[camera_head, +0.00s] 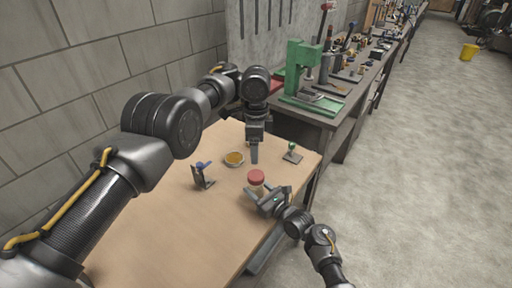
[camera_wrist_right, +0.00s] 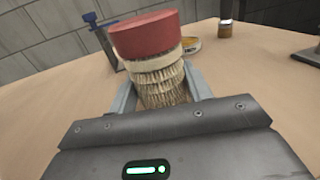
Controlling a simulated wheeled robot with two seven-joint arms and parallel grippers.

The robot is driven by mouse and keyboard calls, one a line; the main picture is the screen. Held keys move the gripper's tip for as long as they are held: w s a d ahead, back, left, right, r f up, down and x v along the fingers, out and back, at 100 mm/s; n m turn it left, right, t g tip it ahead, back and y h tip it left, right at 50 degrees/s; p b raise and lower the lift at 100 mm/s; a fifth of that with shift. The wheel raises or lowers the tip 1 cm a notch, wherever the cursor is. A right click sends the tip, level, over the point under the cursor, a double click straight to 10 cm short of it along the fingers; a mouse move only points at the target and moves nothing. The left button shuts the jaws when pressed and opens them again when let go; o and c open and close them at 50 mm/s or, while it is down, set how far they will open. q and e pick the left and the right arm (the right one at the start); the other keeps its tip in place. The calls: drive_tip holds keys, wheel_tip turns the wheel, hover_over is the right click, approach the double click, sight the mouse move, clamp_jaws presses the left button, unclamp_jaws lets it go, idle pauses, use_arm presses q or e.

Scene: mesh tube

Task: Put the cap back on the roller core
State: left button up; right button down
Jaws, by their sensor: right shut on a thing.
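The roller core (camera_wrist_right: 161,82) is a bristly, cream-brown cylinder with a pale band near its top. It stands roughly upright, leaning a little, between the fingers of my right gripper (camera_wrist_right: 160,100). The red cap (camera_wrist_right: 146,35) sits on top of it, above the pale band; I cannot tell how firmly it is seated. In the head view the red cap (camera_head: 256,176) shows beside my right gripper (camera_head: 262,196), which is shut on the core near the table's right edge. My left gripper (camera_head: 254,153) points down over the table, behind the cap and apart from it; its finger gap is hidden.
A workbench with a green press (camera_head: 298,70) stands behind. The table's front left is clear.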

drive_tip(key=c, duration=0.6)
unclamp_jaws()
drive_tip(key=shift+o, duration=0.2)
drive_tip(key=shift+s+d, duration=0.1)
drive_tip(key=p+v, duration=0.1)
drive_tip(key=v, duration=0.9)
drive_tip(key=shift+s+d, duration=0.1)
drive_tip(key=shift+s, duration=0.05)
drive_tip(key=shift+s+d, duration=0.1)
